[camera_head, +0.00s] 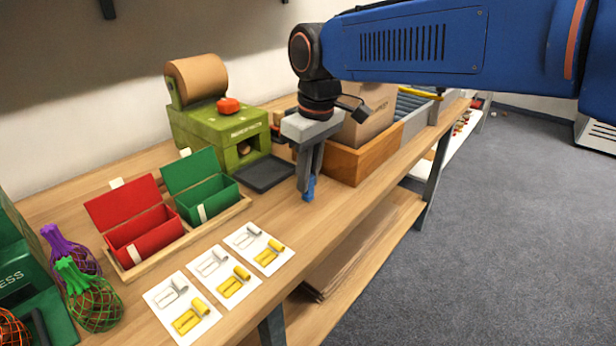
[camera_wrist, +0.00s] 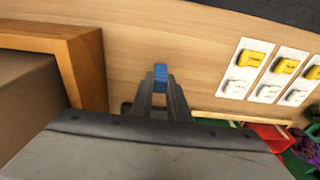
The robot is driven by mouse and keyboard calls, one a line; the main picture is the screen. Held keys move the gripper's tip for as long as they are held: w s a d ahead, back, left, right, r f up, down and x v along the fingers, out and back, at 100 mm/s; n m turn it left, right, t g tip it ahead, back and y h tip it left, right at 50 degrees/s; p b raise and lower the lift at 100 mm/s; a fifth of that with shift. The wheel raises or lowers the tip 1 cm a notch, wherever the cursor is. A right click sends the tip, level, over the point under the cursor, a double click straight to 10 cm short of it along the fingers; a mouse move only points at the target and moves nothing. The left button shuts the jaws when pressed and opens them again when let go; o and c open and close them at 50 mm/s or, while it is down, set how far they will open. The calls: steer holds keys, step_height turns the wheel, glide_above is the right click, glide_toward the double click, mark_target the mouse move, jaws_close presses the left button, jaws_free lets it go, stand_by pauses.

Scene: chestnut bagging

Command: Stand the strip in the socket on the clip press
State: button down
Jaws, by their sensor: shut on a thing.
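My gripper (camera_head: 308,178) points down over the worktop near its front edge, beside the wooden crate. It is shut on a small blue piece, the strip (camera_head: 311,190), whose lower end shows below the fingertips. In the wrist view the blue strip (camera_wrist: 160,74) sits between the fingertips (camera_wrist: 159,84), against bare wood. The fingers hide much of it. A dark green machine (camera_head: 18,268) with letters ending in "ESS", apparently the clip press, is cut off at the far left. Its socket cannot be made out. The strip is far to the right of it.
Cards with yellow and white parts (camera_head: 233,274) lie along the front edge. Red (camera_head: 145,240) and green (camera_head: 212,207) open boxes stand behind them. Netted bags (camera_head: 93,302) are near the press. A green roll machine (camera_head: 210,130) and dark tray (camera_head: 266,173) stand behind; a wooden crate (camera_head: 368,158) is right.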

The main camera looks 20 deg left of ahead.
steer(key=shift+f, duration=0.2)
steer(key=c, duration=1.7)
jaws_free()
steer(key=r, duration=0.4)
steer(key=d+r, duration=0.1)
steer(key=r, duration=0.7)
steer(key=shift+s+d, duration=0.15)
steer(key=shift+s, duration=0.15)
steer(key=shift+d, duration=0.1)
